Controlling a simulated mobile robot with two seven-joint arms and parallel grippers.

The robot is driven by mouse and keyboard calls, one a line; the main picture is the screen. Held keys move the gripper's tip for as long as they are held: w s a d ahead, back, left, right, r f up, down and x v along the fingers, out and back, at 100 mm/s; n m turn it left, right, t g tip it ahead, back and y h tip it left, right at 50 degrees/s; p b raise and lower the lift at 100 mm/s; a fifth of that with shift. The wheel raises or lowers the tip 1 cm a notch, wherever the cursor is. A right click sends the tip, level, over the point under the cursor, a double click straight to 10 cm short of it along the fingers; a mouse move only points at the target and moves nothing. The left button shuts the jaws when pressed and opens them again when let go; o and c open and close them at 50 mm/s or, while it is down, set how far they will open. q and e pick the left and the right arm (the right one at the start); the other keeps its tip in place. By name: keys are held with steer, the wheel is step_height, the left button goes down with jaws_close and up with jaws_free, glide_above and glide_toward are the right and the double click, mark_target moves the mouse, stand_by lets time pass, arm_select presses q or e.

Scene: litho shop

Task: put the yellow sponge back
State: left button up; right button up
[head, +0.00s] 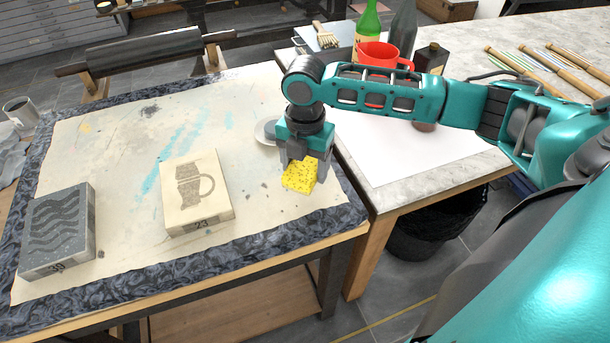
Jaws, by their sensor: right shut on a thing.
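The yellow sponge (300,177) is in my right gripper (305,158), near the right end of the left table. The gripper points down and its fingers are shut on the sponge's upper part. I cannot tell whether the sponge touches the stained cloth (110,150) below it. A pale round dish (266,130) lies just behind the gripper, partly hidden by it. My left gripper is not in view.
A pale stone block with a mug picture (196,192) and a grey wavy-patterned block (58,230) lie on the cloth. A black roller (145,53) stands behind. On the right table are a red cup (377,58), bottles (367,25) and sticks (560,70). A dark bin (435,225) stands below.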

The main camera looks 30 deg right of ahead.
mark_target(305, 176)
steer(key=shift+f, duration=1.7)
steer(key=o, duration=0.9)
steer(key=shift+f, duration=0.1)
steer(key=shift+o, duration=0.2)
step_height(305, 176, up, 12)
steer(key=shift+r+p, duration=0.15)
steer(key=shift+p, duration=0.55)
